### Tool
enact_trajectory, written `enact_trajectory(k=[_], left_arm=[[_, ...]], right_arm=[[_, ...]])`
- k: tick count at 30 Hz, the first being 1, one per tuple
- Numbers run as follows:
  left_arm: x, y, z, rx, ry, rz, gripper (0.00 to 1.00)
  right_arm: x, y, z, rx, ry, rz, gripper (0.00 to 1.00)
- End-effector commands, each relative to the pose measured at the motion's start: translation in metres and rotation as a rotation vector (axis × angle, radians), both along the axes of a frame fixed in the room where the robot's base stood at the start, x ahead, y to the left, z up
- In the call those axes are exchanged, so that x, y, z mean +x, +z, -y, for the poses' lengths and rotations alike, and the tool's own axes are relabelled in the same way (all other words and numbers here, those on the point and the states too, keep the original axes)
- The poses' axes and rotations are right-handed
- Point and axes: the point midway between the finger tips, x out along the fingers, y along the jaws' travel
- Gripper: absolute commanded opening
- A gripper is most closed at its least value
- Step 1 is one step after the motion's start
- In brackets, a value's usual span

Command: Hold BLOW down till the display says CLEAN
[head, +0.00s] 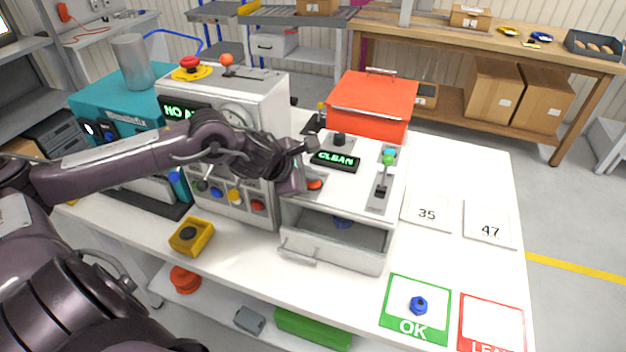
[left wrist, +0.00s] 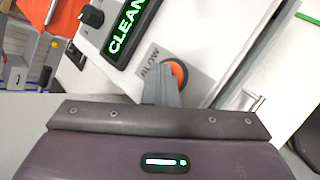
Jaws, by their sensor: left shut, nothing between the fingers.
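The white machine with the open drawer carries a small display (head: 335,161) that reads CLEAN in green. The display (left wrist: 127,30) also shows in the left wrist view, partly cut off. The orange-red BLOW button (head: 314,184) sits in front of the display. In the left wrist view the button (left wrist: 176,72) has the label BLOW beside it. My left gripper (head: 300,183) is shut and empty, with its fingertips at the button's edge. The fingers partly cover the button, and I cannot tell whether they touch it or whether it is pressed. My right gripper is not in view.
A drawer (head: 338,243) stands open below the panel. A lever with a green knob (head: 388,160) stands right of the display. A red box (head: 372,104) is behind. White plates marked 35 (head: 426,213) and 47 (head: 489,231) lie to the right. A blue nut (head: 419,305) lies on the OK card.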

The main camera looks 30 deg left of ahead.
Motion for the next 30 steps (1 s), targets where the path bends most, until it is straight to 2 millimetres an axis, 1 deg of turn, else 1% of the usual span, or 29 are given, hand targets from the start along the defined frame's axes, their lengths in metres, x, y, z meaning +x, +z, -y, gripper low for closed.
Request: enact_trajectory(k=[17, 27, 30], left_arm=[[-0.001, -0.001, 0.000, 0.000, -0.001, -0.004, 0.00], [0.000, 0.015, 0.000, 0.001, -0.001, -0.001, 0.00], [0.000, 0.017, 0.000, 0.000, 0.000, -0.001, 0.00]], right_arm=[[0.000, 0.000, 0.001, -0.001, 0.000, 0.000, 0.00], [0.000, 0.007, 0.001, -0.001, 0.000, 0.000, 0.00], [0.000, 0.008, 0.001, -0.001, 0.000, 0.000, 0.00]])
